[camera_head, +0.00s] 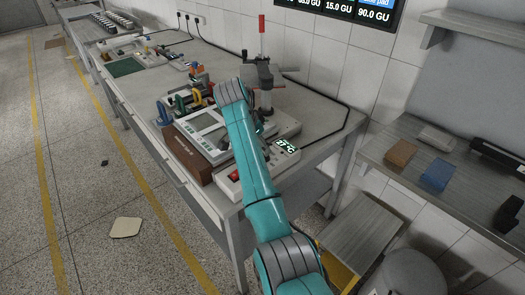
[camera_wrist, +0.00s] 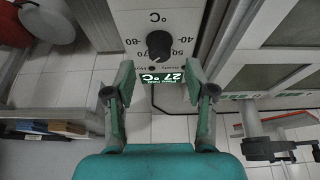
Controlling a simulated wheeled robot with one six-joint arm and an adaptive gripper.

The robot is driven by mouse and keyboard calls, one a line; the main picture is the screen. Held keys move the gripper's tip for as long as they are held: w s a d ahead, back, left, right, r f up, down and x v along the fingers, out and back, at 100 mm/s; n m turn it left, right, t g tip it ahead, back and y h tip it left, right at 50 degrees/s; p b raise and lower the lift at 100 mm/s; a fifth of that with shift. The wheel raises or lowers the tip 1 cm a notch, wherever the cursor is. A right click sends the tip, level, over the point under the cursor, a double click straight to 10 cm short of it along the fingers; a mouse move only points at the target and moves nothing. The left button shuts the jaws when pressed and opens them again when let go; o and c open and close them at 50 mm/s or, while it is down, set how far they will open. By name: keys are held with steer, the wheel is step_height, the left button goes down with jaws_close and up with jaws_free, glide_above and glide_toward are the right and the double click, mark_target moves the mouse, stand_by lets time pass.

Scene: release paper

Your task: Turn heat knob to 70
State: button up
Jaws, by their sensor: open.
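The heat knob (camera_wrist: 158,43) is black and round, in the upper middle of the wrist view, on a pale panel with a printed °C scale around it. My gripper (camera_wrist: 159,76) is open and empty. Its two fingers stand apart on either side of the display, short of the knob in the picture, with no visible contact. In the head view my arm hides the knob and most of the gripper.
The heating unit stands near the front corner of the grey workbench (camera_head: 316,96). A boxy instrument with a screen (camera_head: 208,125) sits left of my arm. A stand with a red-topped rod (camera_head: 262,45) rises behind. A side shelf (camera_head: 405,185) holds blocks at right.

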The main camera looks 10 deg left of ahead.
steer(key=v, duration=0.7)
steer(key=shift+s+r, duration=0.2)
steer(key=shift+r, duration=0.1)
steer(key=shift+a, duration=0.1)
